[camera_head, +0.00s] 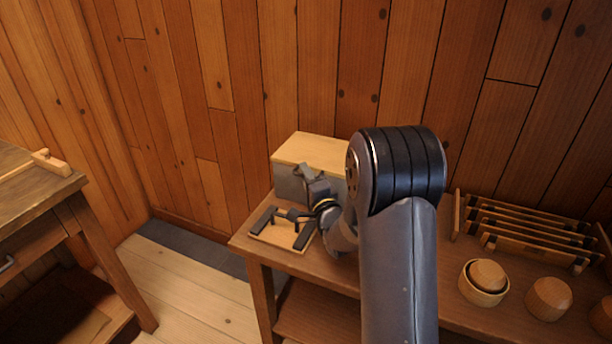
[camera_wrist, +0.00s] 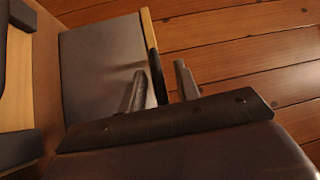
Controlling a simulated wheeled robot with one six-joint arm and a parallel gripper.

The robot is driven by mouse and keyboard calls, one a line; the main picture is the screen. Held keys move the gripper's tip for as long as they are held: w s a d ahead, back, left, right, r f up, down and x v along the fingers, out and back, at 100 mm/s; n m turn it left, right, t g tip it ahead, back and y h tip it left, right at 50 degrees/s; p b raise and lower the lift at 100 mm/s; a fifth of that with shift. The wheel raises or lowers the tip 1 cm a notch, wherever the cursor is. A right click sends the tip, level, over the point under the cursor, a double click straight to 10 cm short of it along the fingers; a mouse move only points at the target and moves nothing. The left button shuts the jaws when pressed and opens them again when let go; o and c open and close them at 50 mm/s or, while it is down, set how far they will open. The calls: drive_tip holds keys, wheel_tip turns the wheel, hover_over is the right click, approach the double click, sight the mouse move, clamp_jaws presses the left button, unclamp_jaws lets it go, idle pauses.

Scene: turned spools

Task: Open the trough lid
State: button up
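The trough (camera_head: 290,185) is a grey box at the back of the wooden table, against the wall. Its pale wooden lid (camera_head: 312,150) lies flat and closed on top. In the wrist view the trough's grey front (camera_wrist: 92,55) fills the left middle, with the lid's pale edge (camera_wrist: 148,32) beside it. A dark bar (camera_wrist: 152,62) runs along that edge. My gripper (camera_head: 312,178) is at the trough's front, just below the lid's edge. In the wrist view its two fingers (camera_wrist: 158,70) are apart, one each side of the bar; contact cannot be told.
A wooden board with dark rails (camera_head: 268,234) lies before the trough. My arm hides the table's middle. A slatted wooden rack (camera_head: 525,232) and wooden bowls (camera_head: 548,298) stand at the right. Another table (camera_head: 30,208) is at the far left, with floor between.

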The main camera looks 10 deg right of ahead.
drive_tip(key=shift+w, duration=0.15)
clamp_jaws()
idle(0.6)
